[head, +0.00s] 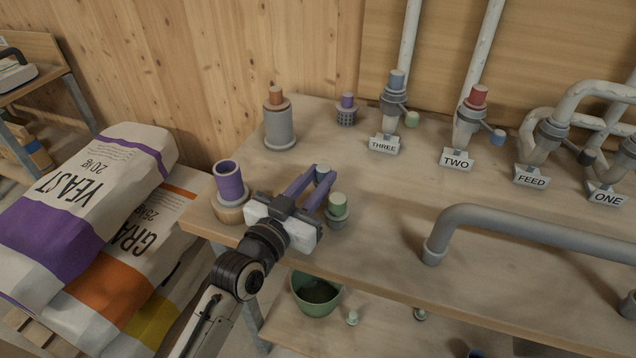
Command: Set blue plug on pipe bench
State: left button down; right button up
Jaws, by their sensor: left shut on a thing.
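My left gripper (321,180) reaches in over the front left of the pipe bench (400,225). Its two purple fingers are shut on a small blue plug (323,168), whose top shows between the fingertips. The fingers hide its lower part, and I cannot tell whether it touches the bench top. My right gripper is not in view.
A green plug in a grey fitting (337,210) stands close right of the fingers. A purple cup (229,182) stands left. An orange-topped grey cylinder (278,122) and a purple-topped mesh piece (347,112) stand behind. A grey rail (530,225) crosses the right. Bench centre is clear.

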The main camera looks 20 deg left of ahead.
pick_arm(q)
jog(key=shift+f, duration=0.35)
jog(key=shift+f, duration=0.15)
jog(key=c, duration=1.5)
grip_release()
jog(key=shift+c, duration=0.2)
jog(key=shift+r, duration=0.25)
jog(key=s, duration=0.3)
jog(key=s+a, duration=0.1)
jog(key=s, duration=0.3)
jog(key=s+a, duration=0.1)
jog(key=s, duration=0.2)
jog(key=shift+s, duration=0.15)
jog(key=shift+s+a, duration=0.15)
jog(key=shift+s, duration=0.6)
